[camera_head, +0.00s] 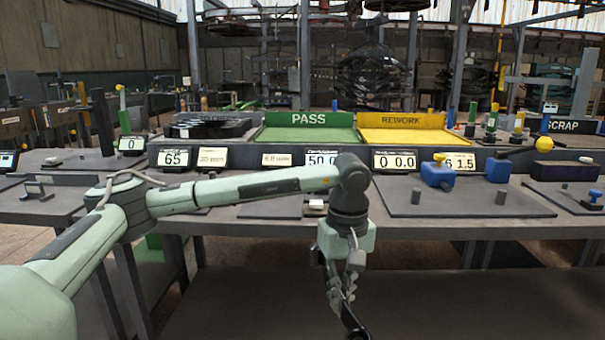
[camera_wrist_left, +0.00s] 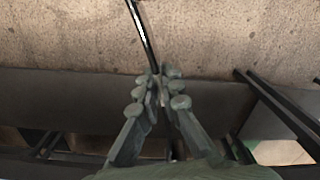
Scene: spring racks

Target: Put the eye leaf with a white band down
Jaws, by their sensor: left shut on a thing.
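My left gripper (camera_head: 342,300) hangs pointing down in front of the workbench in the head view. It is shut on the eye leaf (camera_head: 356,330), a dark narrow strip whose lower end reaches the bottom edge of the picture. In the left wrist view the fingertips (camera_wrist_left: 160,87) pinch the thin, slightly curved black leaf (camera_wrist_left: 142,32), which runs up and out at the top edge. A pale streak shows along it; I cannot tell whether this is the band or a shine. My right gripper is out of view.
A green PASS tray (camera_head: 308,135) and a yellow REWORK tray (camera_head: 402,136) stand at the back of the bench. A dark rack (camera_head: 208,128) stands left of them. Blue fixtures (camera_head: 437,176) sit on the right mat (camera_head: 463,203). A dark lower surface (camera_head: 250,300) lies below.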

